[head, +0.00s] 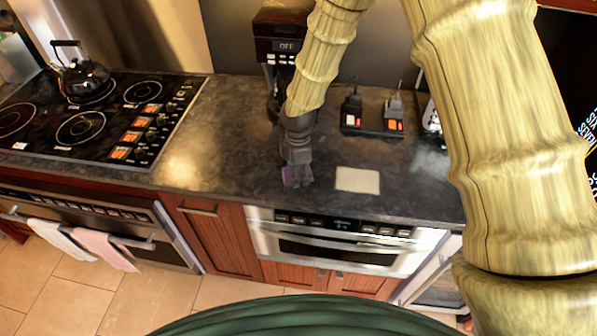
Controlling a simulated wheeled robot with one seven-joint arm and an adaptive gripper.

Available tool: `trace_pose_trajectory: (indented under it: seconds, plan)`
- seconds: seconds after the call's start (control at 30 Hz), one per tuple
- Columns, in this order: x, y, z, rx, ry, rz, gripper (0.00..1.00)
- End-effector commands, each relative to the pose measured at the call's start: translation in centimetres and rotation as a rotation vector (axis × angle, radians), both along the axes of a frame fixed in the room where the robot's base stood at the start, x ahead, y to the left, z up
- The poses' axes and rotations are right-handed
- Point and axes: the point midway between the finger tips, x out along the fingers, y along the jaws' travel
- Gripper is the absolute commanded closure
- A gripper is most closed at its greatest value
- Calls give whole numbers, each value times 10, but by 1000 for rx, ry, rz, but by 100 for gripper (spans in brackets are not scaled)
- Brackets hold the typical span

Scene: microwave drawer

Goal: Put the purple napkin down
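The purple napkin (290,178) is a small purple patch at the dark fingertips of my gripper (297,172), in the middle of the head view. My gripper points down over the dark countertop (235,150) and appears shut on the napkin. The fingers hide part of the napkin. I cannot tell whether the napkin touches the counter or hangs just above it.
A flat cream square (357,180) lies just right of my gripper. A coffee machine (283,45) and a black device with two upright parts (372,122) stand behind. The stove (90,120) with a kettle (84,78) is left. A drawer microwave (340,245) is below the counter.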

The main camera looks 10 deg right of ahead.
Motion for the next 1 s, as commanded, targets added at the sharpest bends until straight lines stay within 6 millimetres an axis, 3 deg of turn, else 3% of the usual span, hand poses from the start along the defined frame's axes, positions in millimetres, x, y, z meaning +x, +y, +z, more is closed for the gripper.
trace_pose_trajectory:
  seconds: [0.03,0.1,0.67,1.0]
  plan:
    - [-7,0,-10,-2,14,1,36]
    - [-7,0,-11,-2,15,1,30]
    - [-5,0,-6,-1,10,1,30]
    - [-3,0,16,-1,5,-1,30]
